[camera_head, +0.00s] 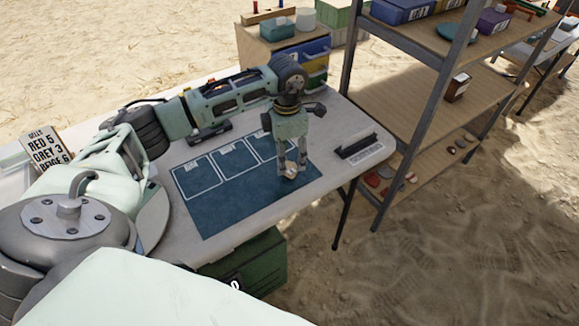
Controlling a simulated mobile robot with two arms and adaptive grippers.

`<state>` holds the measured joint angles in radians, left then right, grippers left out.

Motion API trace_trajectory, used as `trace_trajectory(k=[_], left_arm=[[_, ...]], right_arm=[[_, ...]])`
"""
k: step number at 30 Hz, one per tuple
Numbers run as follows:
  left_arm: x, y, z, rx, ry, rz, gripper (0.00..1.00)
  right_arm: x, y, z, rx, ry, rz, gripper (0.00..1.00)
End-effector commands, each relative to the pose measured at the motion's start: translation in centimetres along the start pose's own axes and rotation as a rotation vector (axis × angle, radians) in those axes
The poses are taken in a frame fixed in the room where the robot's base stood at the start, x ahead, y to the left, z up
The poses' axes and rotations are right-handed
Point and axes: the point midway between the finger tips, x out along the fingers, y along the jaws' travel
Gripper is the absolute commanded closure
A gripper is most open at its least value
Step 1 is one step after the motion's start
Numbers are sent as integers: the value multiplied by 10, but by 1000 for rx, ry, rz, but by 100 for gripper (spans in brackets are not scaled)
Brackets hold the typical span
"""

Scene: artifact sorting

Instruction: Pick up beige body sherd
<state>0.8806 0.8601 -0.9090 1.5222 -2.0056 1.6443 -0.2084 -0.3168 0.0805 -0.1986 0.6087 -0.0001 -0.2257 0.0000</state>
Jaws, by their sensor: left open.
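A small beige sherd (291,169) shows at the right side of the blue mat (225,211), low between the fingers of my left gripper (291,172). The gripper points straight down over the mat, with its fingers on either side of the sherd. It is open; whether the fingers touch the sherd is too small to tell. My right gripper is not in view.
The mat has several outlined boxes on a pale table (325,178). A black rack (358,145) stands at the table's right edge. A sign (47,148) stands at the left. A metal shelf (420,100) rises at the right, with sherds (386,173) low down. A green crate (250,264) sits below.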

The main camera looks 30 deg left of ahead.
Motion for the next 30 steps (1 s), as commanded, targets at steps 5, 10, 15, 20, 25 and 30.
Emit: trace_trajectory(k=[5,10,15,20,25,30], left_arm=[[24,-1,1,0,1,-2,43],[30,0,2,1,-1,0,43],[30,0,2,1,-1,0,46],[30,0,2,1,-1,0,60],[30,0,2,0,-1,0,75],[30,0,2,0,-1,0,82]], right_arm=[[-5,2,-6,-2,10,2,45],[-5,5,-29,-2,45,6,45],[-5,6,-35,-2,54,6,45],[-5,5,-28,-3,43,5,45],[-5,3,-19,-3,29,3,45],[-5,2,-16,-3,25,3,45]])
